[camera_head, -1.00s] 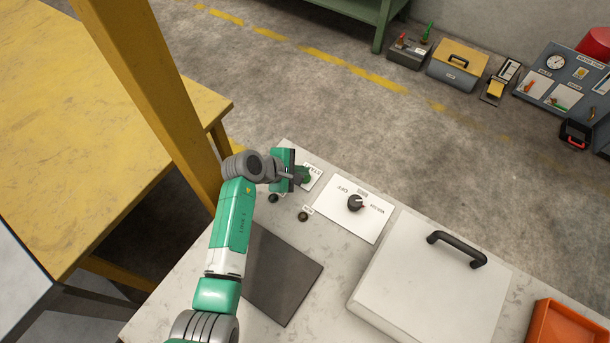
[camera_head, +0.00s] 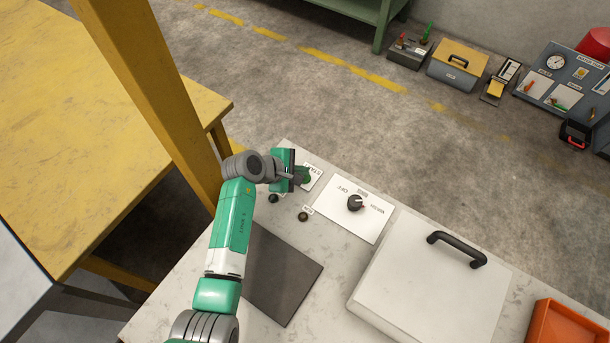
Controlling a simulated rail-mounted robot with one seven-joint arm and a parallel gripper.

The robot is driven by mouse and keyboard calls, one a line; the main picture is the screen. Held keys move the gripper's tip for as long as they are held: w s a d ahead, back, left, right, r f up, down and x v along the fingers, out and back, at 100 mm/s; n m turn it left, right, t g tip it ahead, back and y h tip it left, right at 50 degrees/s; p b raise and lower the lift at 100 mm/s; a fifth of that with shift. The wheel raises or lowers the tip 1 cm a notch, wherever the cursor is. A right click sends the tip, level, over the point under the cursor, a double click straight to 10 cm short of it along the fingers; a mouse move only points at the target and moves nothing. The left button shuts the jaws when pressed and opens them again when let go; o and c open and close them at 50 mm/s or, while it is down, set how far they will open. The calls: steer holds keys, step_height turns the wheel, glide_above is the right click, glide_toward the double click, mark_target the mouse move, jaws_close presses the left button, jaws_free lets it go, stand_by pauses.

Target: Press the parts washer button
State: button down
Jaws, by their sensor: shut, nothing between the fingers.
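The parts washer's pale top panel carries a green button (camera_head: 307,178) on a white label plate marked START at its far left corner. My gripper (camera_head: 298,178) is shut and empty, with its tips right at the green button and partly covering it. I cannot tell from this view whether the tips touch it. A black selector knob (camera_head: 355,203) with OFF and WASH markings sits on a white plate to the right. A small dark round indicator (camera_head: 303,217) with a label lies nearer, and another dark one (camera_head: 273,198) is beside my gripper.
A white lid (camera_head: 430,285) with a black handle (camera_head: 457,249) covers the panel's right part. A dark grey flat pad (camera_head: 280,275) lies beside my arm. A yellow post (camera_head: 150,90) and yellow table (camera_head: 80,130) stand left. An orange bin (camera_head: 565,330) is at lower right.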

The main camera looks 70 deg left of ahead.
steer(key=shift+f, duration=0.15)
steer(key=shift+f, duration=0.3)
steer(key=shift+f, duration=0.5)
stand_by(0.8)
steer(key=shift+r, duration=0.1)
steer(key=shift+r+p, duration=0.85)
steer(key=shift+p, duration=0.1)
step_height(320, 180, up, 5)
steer(key=p, duration=0.5)
steer(key=shift+r+p, duration=0.15)
steer(key=shift+p, duration=0.15)
